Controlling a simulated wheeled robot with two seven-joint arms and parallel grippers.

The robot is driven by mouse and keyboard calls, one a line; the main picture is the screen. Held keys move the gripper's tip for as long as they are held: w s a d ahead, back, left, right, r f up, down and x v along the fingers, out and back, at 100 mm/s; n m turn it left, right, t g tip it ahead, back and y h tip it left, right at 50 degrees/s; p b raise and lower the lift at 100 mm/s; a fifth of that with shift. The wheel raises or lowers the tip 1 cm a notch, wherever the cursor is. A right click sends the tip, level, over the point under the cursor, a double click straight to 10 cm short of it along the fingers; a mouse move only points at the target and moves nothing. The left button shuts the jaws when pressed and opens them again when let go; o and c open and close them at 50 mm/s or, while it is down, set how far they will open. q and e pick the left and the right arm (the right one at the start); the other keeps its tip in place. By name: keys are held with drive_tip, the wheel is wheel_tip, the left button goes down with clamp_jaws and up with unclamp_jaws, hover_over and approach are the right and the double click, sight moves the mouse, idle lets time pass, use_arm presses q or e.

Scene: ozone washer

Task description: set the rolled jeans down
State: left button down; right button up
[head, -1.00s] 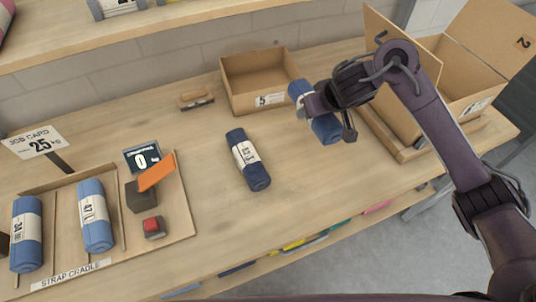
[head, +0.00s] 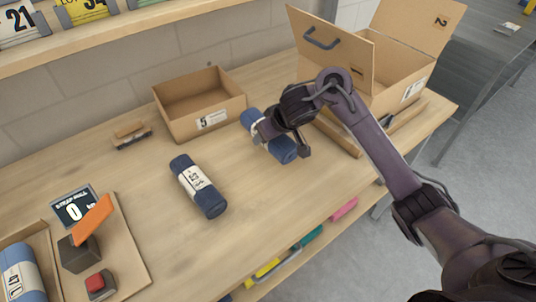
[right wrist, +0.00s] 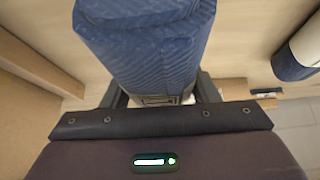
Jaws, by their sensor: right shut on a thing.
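The rolled jeans (head: 283,149) are a blue roll with a pale band, held by my right gripper (head: 262,132) in front of the open box's right side. The jeans also show in the right wrist view (right wrist: 150,50), between the two dark fingers. My right gripper is shut around the middle of the roll. I cannot tell whether the roll touches the table or hangs just above it. A second, darker rolled pair (head: 199,186) with a paper label lies on the table to the left. My left gripper is not in view.
An open cardboard box (head: 200,108) marked 5 stands at the back. A larger flapped box (head: 398,75) is at the right on a wooden base. A strap cradle with a display (head: 75,208) and red button (head: 96,283) is at lower left. The table front (head: 265,205) is clear.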

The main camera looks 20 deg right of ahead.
sight(269, 154)
drive_tip(key=shift+f+b, duration=0.55)
drive_tip(key=shift+f, duration=1.9)
drive_tip(key=shift+f, duration=0.15)
drive_tip(key=o, duration=1.2)
